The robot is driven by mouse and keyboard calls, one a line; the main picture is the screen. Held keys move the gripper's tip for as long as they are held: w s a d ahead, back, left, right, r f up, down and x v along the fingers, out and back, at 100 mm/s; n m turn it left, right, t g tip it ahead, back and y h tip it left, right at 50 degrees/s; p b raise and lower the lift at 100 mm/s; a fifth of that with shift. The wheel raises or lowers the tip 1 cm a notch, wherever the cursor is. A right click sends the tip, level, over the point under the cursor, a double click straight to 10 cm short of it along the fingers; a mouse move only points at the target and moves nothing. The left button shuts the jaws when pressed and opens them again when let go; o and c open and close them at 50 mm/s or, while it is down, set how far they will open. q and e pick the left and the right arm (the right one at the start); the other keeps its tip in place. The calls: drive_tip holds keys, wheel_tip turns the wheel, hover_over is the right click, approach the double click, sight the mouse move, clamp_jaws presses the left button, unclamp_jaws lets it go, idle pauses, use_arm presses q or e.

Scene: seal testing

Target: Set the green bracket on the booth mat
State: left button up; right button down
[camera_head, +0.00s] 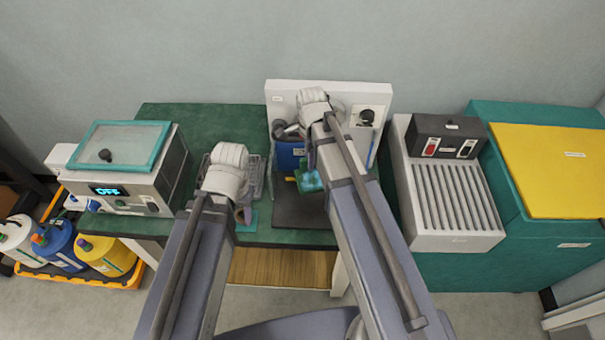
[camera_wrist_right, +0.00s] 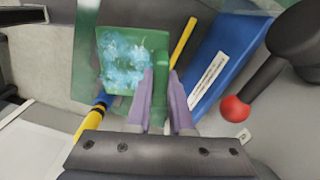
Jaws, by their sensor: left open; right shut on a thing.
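The green bracket (camera_head: 312,182) has light blue patches on its face. It is in front of the white booth panel, above the dark booth mat (camera_head: 297,213). My right gripper (camera_wrist_right: 166,88) is shut on the bracket; the right wrist view shows the purple fingers on either side of a narrow green part, with the patched plate (camera_wrist_right: 122,62) to their left. I cannot tell the exact gap between bracket and mat. My left gripper (camera_head: 243,214) is open, low over the green table left of the mat, and its fingertips are partly hidden.
A blue block with a white label (camera_wrist_right: 222,65) and a red-knobbed lever (camera_wrist_right: 236,108) are close to the right gripper. A wire rack (camera_head: 252,180) is behind the left gripper. An OFF-display machine (camera_head: 125,185) stands left, a ribbed grey unit (camera_head: 450,195) right.

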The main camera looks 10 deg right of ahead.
sight(306, 170)
drive_tip(key=shift+f, duration=0.7)
drive_tip(key=f+b, duration=0.2)
drive_tip(key=f+m+b, duration=0.1)
drive_tip(key=shift+w+a+b, duration=0.15)
drive_tip(key=shift+a+b, duration=0.15)
drive_tip(key=shift+b, duration=0.05)
use_arm(q)
wheel_tip(306, 170, down, 5)
drive_tip(key=shift+w, duration=0.15)
use_arm(e)
drive_tip(key=shift+a+f+m, duration=0.15)
drive_tip(key=shift+f+m, duration=0.15)
use_arm(q)
drive_tip(key=shift+f+b, duration=2.1)
drive_tip(key=shift+b, duration=0.25)
use_arm(e)
drive_tip(key=shift+f, duration=2.1)
use_arm(q)
drive_tip(key=shift+f+b, duration=0.75)
use_arm(e)
drive_tip(key=shift+f, duration=0.75)
drive_tip(key=c, duration=0.7)
unclamp_jaws()
